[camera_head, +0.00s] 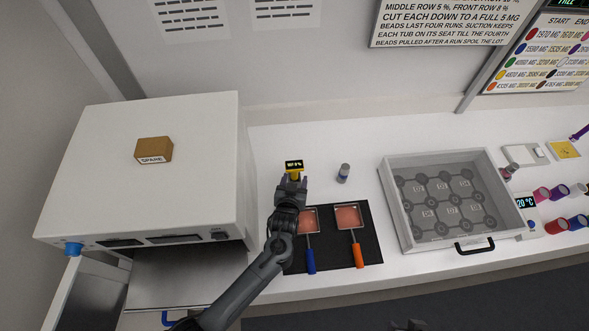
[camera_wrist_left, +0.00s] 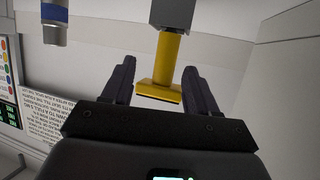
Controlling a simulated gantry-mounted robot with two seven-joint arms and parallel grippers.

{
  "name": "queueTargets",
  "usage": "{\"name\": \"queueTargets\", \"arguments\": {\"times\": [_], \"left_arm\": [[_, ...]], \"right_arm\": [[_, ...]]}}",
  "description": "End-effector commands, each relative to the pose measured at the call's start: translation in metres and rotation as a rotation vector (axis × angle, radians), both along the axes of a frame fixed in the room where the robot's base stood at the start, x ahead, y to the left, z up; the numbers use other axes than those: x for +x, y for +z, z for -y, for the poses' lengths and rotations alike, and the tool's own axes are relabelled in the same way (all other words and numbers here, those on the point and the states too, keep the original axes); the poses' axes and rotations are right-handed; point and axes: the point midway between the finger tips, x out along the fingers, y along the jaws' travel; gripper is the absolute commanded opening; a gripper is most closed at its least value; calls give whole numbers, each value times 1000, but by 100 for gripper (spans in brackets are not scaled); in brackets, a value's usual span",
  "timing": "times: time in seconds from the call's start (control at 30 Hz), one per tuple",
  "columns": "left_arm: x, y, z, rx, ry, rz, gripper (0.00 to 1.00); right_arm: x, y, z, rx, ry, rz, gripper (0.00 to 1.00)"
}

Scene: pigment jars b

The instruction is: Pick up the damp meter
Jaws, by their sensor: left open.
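The damp meter (camera_head: 294,166) is a small yellow tool with a dark display head, standing on the white bench right of the big white box. In the wrist view the gripper (camera_wrist_left: 160,88) partly hides nothing of the shaft.
A small grey vial (camera_head: 343,173) stands just right of the meter. A black mat (camera_head: 334,224) with two handled pink-faced tools lies in front. A white tray (camera_head: 393,204) with round seats stands right. The white box (camera_head: 200,135) bounds the left, carrying a brown SPARE block (camera_head: 154,149).

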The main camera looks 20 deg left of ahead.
Motion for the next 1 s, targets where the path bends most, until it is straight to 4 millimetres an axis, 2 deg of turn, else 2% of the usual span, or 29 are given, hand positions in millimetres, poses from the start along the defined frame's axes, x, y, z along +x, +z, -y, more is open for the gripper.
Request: {"name": "queueTargets", "arguments": {"times": [0.17,0.33,0.5,0.87,1.0], "left_arm": [[10,-1,-5,1,1,1,58],[30,-6,-15,2,-1,0,58],[43,-13,-17,0,0,1,58],[48,-16,-18,-1,0,0,58],[48,-16,-18,-1,0,0,39]], "right_arm": [[2,4,-1,4,-2,5,43],[2,9,-2,8,-5,5,43],[3,7,-3,11,-7,8,43],[3,7,-3,11,-7,8,43],[3,7,-2,8,-5,7,43]]}}
